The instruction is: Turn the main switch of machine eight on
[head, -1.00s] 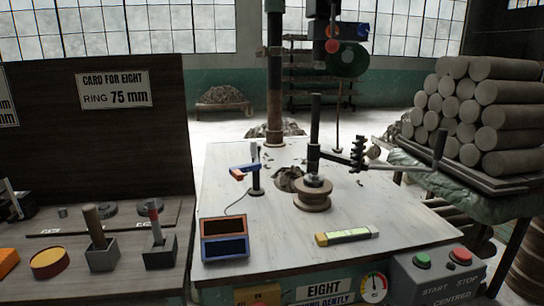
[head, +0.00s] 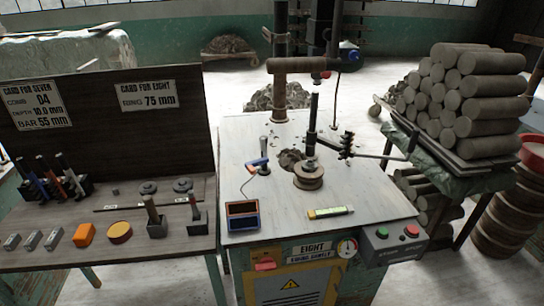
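Machine eight stands in the middle of the head view, with a pale worktop (head: 240,150) and a front sign reading EIGHT (head: 312,248). On its front, left of the sign, is a red switch-like part on a yellow plate (head: 265,263); its position is too small to read. Right of the sign is a round gauge (head: 347,248). A grey box at the right front corner carries a green START button (head: 382,233) and a red STOP button (head: 412,230). Neither of my grippers is in view.
A wooden bench (head: 100,256) with tools and cards stands at the left. A stack of clay cylinders (head: 465,90) rests on a covered table at the right. Pale floor shows at the lower right.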

